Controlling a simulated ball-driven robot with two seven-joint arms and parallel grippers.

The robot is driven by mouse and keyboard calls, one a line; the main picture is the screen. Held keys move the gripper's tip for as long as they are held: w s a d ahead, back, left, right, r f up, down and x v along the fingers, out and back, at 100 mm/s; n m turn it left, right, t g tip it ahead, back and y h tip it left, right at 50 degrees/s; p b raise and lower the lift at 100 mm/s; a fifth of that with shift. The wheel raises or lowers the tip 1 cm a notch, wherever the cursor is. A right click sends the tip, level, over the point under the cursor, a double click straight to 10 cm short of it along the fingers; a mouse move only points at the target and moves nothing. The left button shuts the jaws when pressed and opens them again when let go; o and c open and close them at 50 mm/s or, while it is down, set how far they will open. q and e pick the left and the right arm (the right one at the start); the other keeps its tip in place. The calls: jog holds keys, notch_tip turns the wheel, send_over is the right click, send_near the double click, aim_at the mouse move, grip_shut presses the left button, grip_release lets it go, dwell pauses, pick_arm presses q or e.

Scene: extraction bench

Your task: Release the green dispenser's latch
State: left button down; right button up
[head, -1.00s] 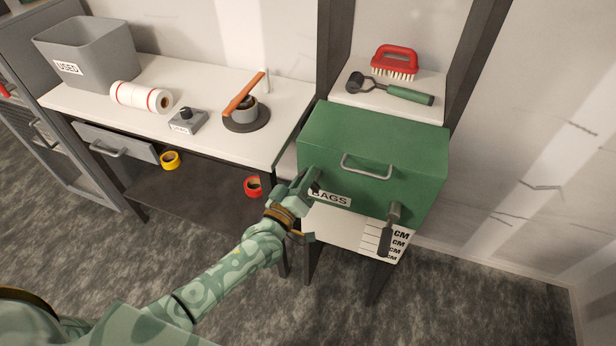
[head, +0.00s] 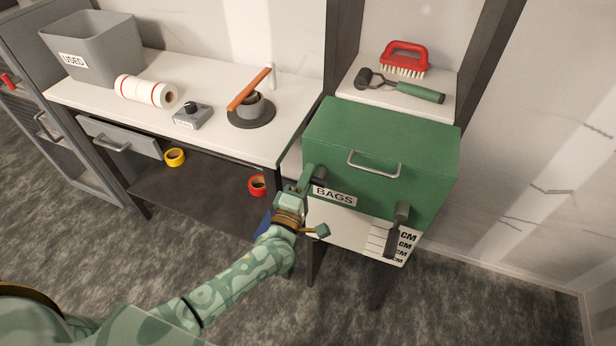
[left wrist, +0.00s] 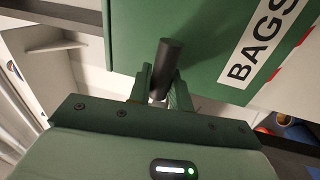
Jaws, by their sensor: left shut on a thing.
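The green dispenser (head: 385,150), a box labelled BAGS with a grey handle on its upper face, stands on a white stand. Two dark latch levers are on its front. The right lever (head: 392,240) hangs down from its pivot. My left gripper (head: 309,182) is at the front left corner, shut on the left latch lever (head: 319,173). In the left wrist view, the lever's dark round grip (left wrist: 168,62) stands between the two green fingers (left wrist: 160,84), beside the BAGS label. Fingers and wrist hide part of this lever in the head view. My right gripper is not in view.
A red brush (head: 405,58) and a green-handled roller (head: 400,88) lie on the shelf behind the dispenser. The white bench (head: 215,135) at left holds a grey USED bin (head: 95,50), a paper roll (head: 145,91) and a small grey box (head: 192,117).

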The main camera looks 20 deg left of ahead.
pick_arm(q)
jog(key=shift+f+n, duration=0.2)
jog(key=shift+n, duration=0.2)
jog(key=c, duration=1.3)
grip_release()
jog(key=shift+c, duration=0.2)
jog(key=shift+r, duration=0.1)
jog(key=s+f, duration=0.3)
jog(key=s, duration=1.3)
jog(key=shift+a, duration=0.25)
jog(key=shift+f, duration=0.15)
